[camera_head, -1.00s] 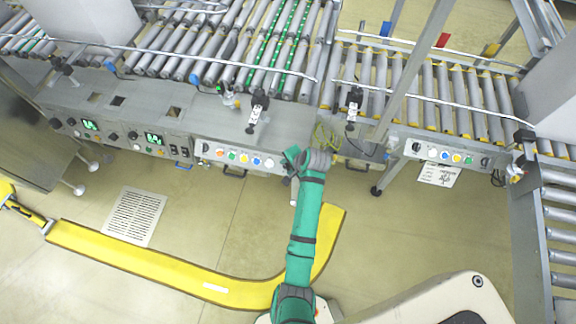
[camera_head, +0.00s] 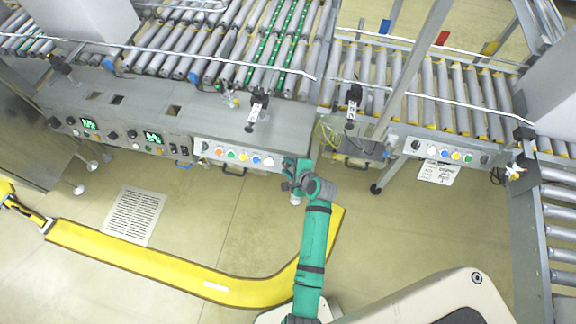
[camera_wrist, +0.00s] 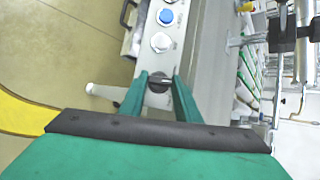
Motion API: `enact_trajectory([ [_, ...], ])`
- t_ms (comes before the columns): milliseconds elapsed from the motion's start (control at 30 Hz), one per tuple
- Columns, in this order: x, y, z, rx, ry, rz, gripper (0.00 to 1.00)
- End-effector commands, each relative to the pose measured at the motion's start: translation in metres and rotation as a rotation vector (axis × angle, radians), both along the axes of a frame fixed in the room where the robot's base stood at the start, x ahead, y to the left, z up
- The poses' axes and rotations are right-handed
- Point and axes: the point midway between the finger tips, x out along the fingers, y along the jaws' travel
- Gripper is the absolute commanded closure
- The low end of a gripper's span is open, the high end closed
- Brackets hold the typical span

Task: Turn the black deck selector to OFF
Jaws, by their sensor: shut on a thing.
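In the head view my gripper (camera_head: 296,166) is at the right end of the light panel (camera_head: 236,155) on the middle console. There the gripper hides the selector. The knob's pointer and any OFF label cannot be read.
The panel carries coloured buttons and a black handle (camera_head: 233,171) below. Another panel (camera_head: 450,152) with black knobs is to the right. A scanner on a stand (camera_head: 256,112) stands on the console top. Open floor (camera_head: 215,215) lies in front.

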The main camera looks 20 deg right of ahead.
Motion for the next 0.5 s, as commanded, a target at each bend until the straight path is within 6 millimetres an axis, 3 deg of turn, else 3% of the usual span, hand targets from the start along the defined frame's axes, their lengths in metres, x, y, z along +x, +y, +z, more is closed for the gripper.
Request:
enact_trajectory([
  [500,-0.0012,0.0004,-0.0016,0.034,-0.022,-0.048,0.93],
])
